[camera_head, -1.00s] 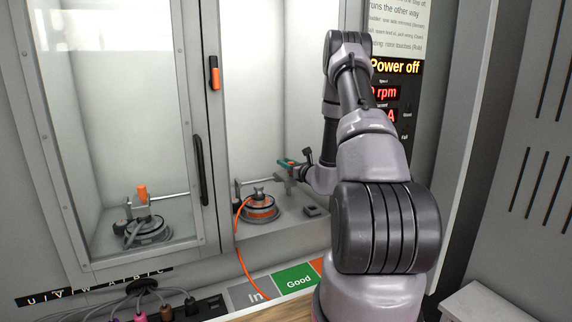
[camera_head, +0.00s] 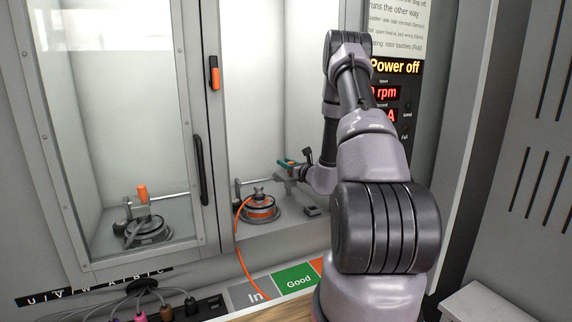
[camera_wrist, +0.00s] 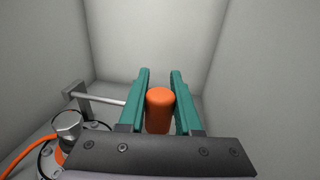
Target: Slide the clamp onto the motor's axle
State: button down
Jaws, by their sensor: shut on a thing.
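The motor (camera_head: 261,208) sits in the open right bay, a round grey body with an orange band and an orange cable. Its upright axle (camera_wrist: 67,124) shows at the lower left of the wrist view. My gripper (camera_wrist: 160,98), with teal fingers, is shut on the clamp's upright orange handle (camera_wrist: 159,110). In the head view my gripper (camera_head: 288,163) is to the right of the motor and above it. The clamp's body is mostly hidden by my fingers and the dark gripper plate. The clamp appears to be to the right of the axle, apart from it.
A metal rod (camera_wrist: 108,99) runs from a grey bracket (camera_wrist: 78,100) towards the clamp. The left bay, behind a closed glass door (camera_head: 110,120), holds a similar motor (camera_head: 146,231) and clamp. The bay walls stand close around my gripper. A display reads "Power off" (camera_head: 395,66).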

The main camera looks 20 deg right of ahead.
jog(key=a, duration=1.2)
jog(key=shift+s, duration=0.25)
jog(key=c, duration=0.6)
grip_release()
jog(key=shift+s+d, duration=0.1)
jog(key=shift+s, duration=0.15)
jog(key=s+d, duration=0.1)
jog(key=s, duration=0.9)
jog(key=shift+d, duration=0.4)
jog(key=shift+s, duration=0.15)
